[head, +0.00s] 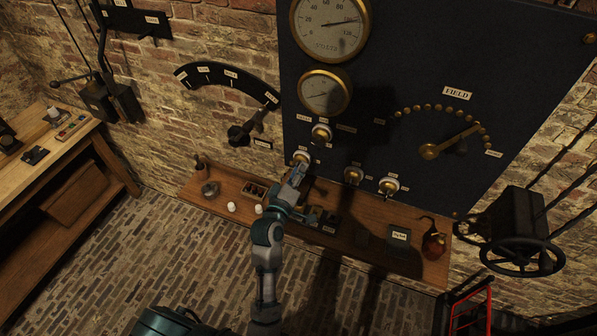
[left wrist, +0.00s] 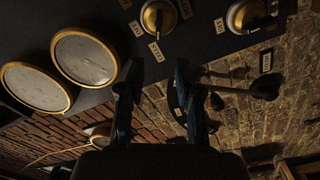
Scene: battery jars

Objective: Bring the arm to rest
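My left arm reaches up from the bottom of the head view to the lower edge of the dark panel (head: 390,95). Its gripper (head: 297,174) is just below a white-and-brass switch knob (head: 301,157); whether they touch I cannot tell. In the left wrist view the gripper (left wrist: 158,72) has its two dark fingers apart, with only the brick wall and panel edge between them. Two brass-rimmed knobs (left wrist: 158,18) (left wrist: 246,15) show beyond the fingertips. My right gripper is not in view.
A wooden shelf (head: 220,204) under the panel holds small jars, a box, dark blocks and a reddish flask (head: 433,244). A workbench (head: 45,150) stands at left. A handwheel (head: 522,256) juts out at right. The brick floor at lower left is clear.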

